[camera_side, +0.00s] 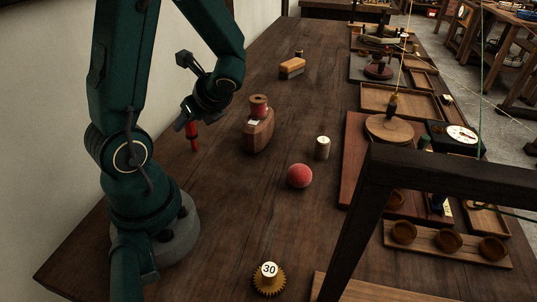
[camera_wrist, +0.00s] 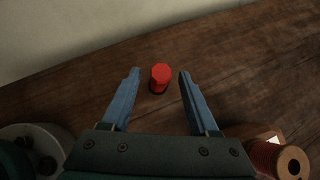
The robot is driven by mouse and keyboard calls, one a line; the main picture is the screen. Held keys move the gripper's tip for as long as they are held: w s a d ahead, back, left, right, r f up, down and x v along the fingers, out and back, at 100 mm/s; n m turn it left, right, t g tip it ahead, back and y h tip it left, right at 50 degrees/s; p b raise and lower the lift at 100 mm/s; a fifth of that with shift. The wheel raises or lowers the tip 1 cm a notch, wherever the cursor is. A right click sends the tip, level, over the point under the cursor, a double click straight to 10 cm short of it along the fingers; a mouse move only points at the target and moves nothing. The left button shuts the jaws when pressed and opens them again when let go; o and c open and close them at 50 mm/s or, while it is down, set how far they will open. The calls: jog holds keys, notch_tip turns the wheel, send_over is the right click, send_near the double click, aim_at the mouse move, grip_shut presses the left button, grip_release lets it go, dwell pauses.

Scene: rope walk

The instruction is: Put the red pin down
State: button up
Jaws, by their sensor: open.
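The red pin (camera_wrist: 160,77) stands upright on the dark wooden table in the wrist view, seen from above. It lies between and just ahead of my two fingertips, with a gap on each side. In the side view the red pin (camera_side: 192,137) shows below my gripper (camera_side: 184,122), close to the fingers. My gripper (camera_wrist: 158,74) is open in the wrist view, its blue fingers spread apart. The fingers hide part of the pin's top in the side view.
A wooden block with a red spool (camera_side: 259,108) stands to the right of my gripper; the spool (camera_wrist: 280,160) also shows in the wrist view. A red ball (camera_side: 300,176) and a pale cylinder (camera_side: 322,148) are farther right. The wall (camera_wrist: 60,40) runs behind the pin.

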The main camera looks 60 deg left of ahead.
jog(key=w+d+r+n+t+h, duration=0.1)
jog(key=d+r+n+t+h, duration=0.3)
jog(key=d+n, duration=0.3)
jog(key=w+d+r+n+t+h, duration=0.1)
jog(key=d+r+n+t+h, duration=0.3)
jog(key=d, duration=1.1)
jog(key=r+n, duration=0.1)
jog(key=n, duration=0.2)
jog(key=shift+w+d+h, duration=0.15)
jog(key=shift+d+h, duration=0.1)
jog(key=shift+h, duration=0.05)
